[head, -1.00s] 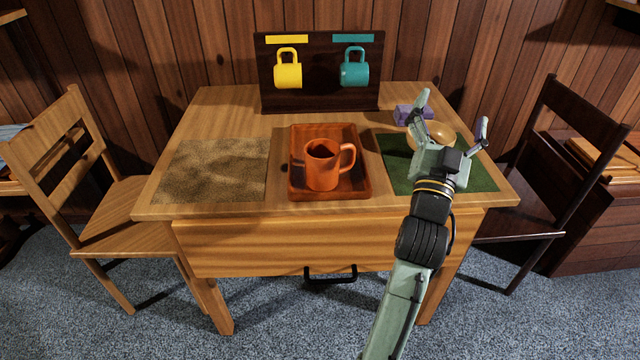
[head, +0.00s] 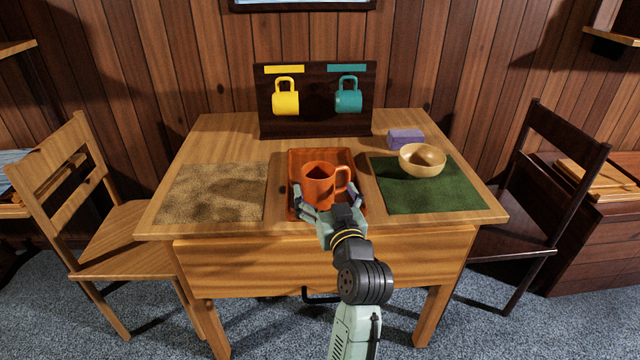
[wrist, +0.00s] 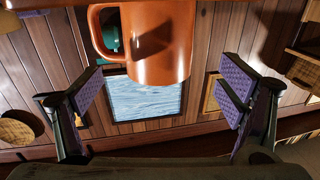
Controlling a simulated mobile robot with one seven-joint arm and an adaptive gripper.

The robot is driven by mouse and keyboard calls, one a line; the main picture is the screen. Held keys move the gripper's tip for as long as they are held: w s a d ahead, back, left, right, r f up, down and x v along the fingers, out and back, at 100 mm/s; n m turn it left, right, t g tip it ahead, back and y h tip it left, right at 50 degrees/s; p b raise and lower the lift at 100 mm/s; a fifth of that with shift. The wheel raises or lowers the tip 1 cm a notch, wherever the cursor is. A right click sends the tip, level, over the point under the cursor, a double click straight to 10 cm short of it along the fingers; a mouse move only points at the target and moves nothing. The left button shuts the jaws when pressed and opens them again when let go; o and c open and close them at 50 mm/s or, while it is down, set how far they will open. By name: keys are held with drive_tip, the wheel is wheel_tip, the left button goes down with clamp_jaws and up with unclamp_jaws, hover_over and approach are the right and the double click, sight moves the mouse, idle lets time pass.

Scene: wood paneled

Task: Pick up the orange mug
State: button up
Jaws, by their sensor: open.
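Contact between fingers and mug cannot be told.
A dark rack (head: 317,124) at the back holds a yellow mug (head: 285,101) and a teal mug (head: 348,99). A wooden bowl (head: 422,159) sits on the green mat (head: 440,195), near a purple block (head: 405,139). The tan mat (head: 212,192) at left is empty.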

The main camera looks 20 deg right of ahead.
sight(323, 186)
drive_tip(key=w, duration=0.3)
drive_tip(key=w+p, duration=0.1)
drive_tip(key=shift+w+d, duration=0.15)
drive_tip(key=shift+d, duration=0.1)
drive_tip(key=shift+c, duration=0.3)
drive_tip(key=c, duration=1.4)
drive_tip(key=shift+r, duration=0.1)
drive_tip(key=shift+c, duration=0.2)
